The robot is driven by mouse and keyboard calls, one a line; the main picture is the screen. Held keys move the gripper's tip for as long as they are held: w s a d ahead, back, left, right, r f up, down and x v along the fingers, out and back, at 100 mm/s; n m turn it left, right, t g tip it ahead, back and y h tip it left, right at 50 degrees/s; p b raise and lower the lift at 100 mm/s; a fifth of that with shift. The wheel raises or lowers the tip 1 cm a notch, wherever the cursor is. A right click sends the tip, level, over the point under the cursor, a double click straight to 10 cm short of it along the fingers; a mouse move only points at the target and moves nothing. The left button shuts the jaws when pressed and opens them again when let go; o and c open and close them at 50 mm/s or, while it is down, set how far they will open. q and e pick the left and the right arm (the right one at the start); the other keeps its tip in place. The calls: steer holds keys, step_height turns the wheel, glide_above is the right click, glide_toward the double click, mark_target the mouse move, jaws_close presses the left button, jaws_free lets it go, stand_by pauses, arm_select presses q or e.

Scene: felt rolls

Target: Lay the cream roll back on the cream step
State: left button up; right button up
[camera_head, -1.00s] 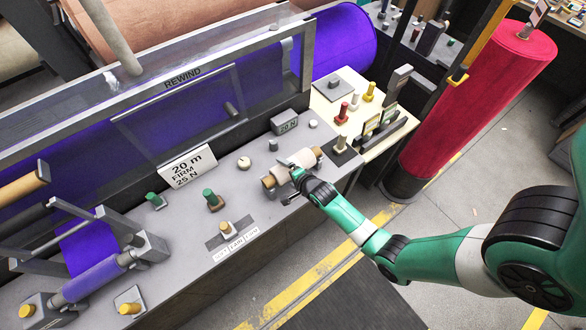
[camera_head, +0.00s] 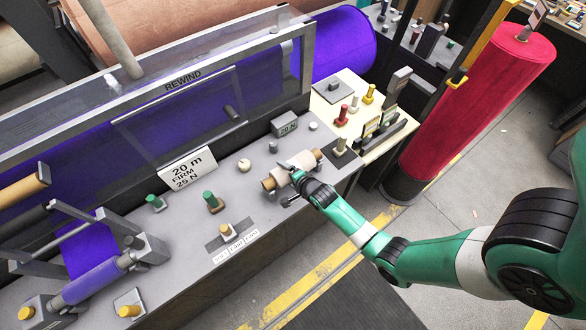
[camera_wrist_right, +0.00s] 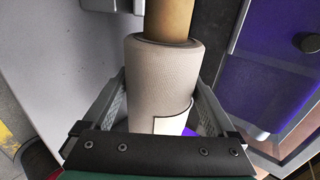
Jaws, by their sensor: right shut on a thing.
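The cream roll (camera_head: 305,161), wound on a brown core (camera_head: 269,183), is at the right part of the grey bench top (camera_head: 185,255). My right gripper (camera_head: 297,173) is shut on it. In the right wrist view the cream roll (camera_wrist_right: 165,80) fills the space between the fingers of my right gripper (camera_wrist_right: 160,88), with its core pointing away. A pale flap with a dark edge shows on the roll's near side. I cannot tell whether the roll touches the bench. I cannot make out a cream step for certain; a cream-topped surface (camera_head: 328,112) adjoins the bench's right end. My left gripper is out of view.
A green-capped post (camera_head: 211,200) is to the left. A large red roll (camera_head: 475,110) stands upright at right.

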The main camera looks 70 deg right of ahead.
steer(key=shift+r+p, duration=0.7)
steer(key=shift+r, duration=0.15)
stand_by(0.4)
steer(key=shift+r+p, duration=0.85)
steer(key=shift+r, duration=0.05)
steer(key=shift+r, duration=0.15)
steer(key=shift+r+p, duration=1.6)
steer(key=shift+r, duration=0.05)
stand_by(1.3)
